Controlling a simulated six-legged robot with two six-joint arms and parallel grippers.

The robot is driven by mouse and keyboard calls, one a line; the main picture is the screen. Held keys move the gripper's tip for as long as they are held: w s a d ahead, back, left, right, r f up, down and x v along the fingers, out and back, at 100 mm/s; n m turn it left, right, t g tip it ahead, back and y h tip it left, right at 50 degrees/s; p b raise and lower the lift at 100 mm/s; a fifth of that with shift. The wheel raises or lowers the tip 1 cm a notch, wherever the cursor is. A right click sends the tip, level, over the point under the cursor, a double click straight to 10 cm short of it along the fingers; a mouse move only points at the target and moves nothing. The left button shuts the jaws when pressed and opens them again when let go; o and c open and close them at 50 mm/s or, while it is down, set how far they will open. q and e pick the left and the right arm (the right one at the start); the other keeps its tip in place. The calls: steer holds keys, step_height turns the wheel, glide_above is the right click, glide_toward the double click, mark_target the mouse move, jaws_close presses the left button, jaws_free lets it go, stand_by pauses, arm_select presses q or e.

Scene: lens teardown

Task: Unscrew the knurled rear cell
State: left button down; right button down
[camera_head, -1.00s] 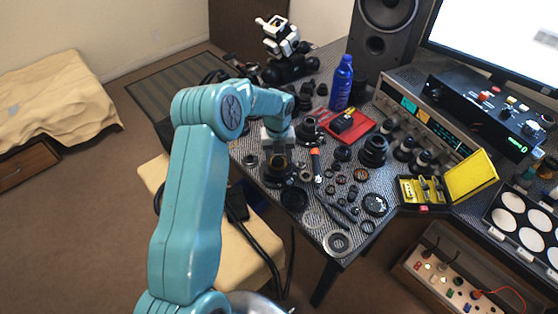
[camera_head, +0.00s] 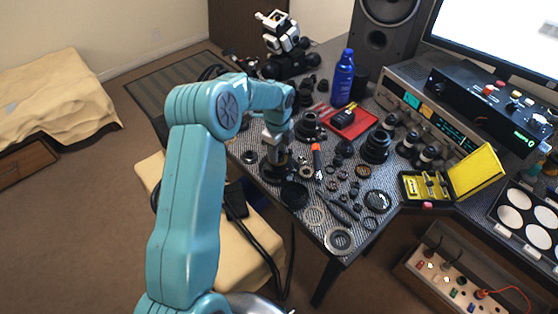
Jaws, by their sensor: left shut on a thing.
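My left arm reaches in from the left, and my left gripper (camera_head: 276,151) points down at the near left part of the dark mat. It is shut at the top of a dark, upright lens barrel (camera_head: 275,176). The knurled rear cell is between the jaws, mostly hidden by the fingers, so I cannot tell how far it is turned or whether it is clear of the barrel. My right gripper is not in view.
Around the barrel lie a black ring (camera_head: 294,195), an orange-handled tool (camera_head: 316,161) and several small rings. A red tray (camera_head: 361,121), a blue bottle (camera_head: 343,79) and a yellow case (camera_head: 474,172) stand farther off. The table's near edge is close.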

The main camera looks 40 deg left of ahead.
arm_select(q)
steer(key=n+b, duration=0.1)
steer(key=n, duration=0.4)
steer(key=shift+f, duration=0.1)
steer(key=shift+r+p, duration=0.85)
steer(key=shift+r, duration=0.3)
steer(key=shift+r, duration=0.1)
steer(key=shift+r+p, duration=1.4)
steer(key=shift+r, duration=0.55)
steer(key=shift+f, duration=0.1)
